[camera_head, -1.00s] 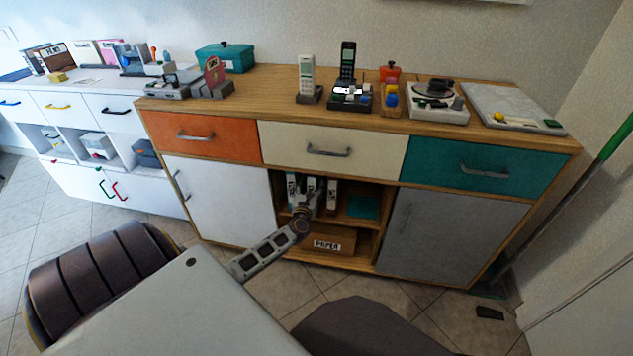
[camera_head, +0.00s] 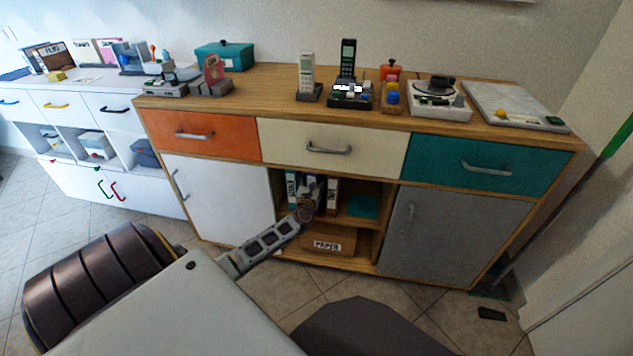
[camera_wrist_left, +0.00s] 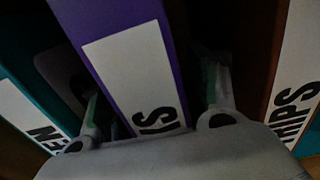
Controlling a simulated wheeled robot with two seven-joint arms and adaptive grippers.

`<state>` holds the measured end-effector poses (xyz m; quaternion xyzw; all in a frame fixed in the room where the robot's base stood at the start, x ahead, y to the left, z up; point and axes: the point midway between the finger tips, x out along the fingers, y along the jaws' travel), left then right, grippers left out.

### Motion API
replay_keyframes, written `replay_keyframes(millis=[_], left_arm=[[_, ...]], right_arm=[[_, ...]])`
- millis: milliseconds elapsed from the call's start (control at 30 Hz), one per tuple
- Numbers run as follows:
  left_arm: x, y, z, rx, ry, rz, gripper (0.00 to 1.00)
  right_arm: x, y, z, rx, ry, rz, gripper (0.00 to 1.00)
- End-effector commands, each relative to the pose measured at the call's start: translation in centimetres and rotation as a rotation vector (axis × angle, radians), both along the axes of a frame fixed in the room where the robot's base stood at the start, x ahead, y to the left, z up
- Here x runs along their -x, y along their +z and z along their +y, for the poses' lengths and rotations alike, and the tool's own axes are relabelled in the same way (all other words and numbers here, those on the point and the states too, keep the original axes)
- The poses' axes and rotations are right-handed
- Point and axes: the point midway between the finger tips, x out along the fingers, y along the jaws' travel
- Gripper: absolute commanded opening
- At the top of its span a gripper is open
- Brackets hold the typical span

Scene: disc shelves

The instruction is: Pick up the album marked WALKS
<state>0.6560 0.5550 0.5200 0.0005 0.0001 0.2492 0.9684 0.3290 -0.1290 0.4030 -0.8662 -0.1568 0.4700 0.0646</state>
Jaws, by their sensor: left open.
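A purple album (camera_wrist_left: 135,60) with a white label stands in the middle of the left wrist view. My left gripper (camera_wrist_left: 155,105) is open, with one finger on each side of the purple album's spine. I cannot tell whether the fingers touch it. In the head view my left gripper (camera_head: 311,193) reaches into the open shelf compartment and partly covers the albums. My right gripper is not in view.
A teal album (camera_wrist_left: 22,95) stands left of the purple one, and an album labelled with "HIPS" (camera_wrist_left: 296,90) stands to the right. Below is a box marked PAPER (camera_head: 327,245). Cabinet doors (camera_head: 215,195) flank the compartment.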

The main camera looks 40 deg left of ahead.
Motion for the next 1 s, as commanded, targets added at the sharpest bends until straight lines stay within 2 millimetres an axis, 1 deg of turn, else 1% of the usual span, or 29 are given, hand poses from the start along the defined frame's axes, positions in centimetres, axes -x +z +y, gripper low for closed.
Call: replay_keyframes(millis=[67, 200, 533, 733, 1000], left_arm=[[-0.56, -0.03, 0.30, 0.000, 0.000, -0.001, 0.61], [-1.05, -0.07, 0.57, 0.000, 0.000, 0.001, 0.61], [-1.16, 0.01, 0.64, 0.001, 0.000, 0.000, 0.61], [-1.16, 0.01, 0.64, 0.001, 0.000, 0.000, 0.61], [-1.16, 0.01, 0.63, 0.001, 0.000, 0.000, 0.26]], right_arm=[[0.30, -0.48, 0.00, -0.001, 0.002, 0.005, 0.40], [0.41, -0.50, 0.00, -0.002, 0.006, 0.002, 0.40], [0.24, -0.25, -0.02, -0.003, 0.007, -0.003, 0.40], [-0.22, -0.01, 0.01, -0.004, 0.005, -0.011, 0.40], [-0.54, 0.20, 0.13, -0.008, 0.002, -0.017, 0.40]])
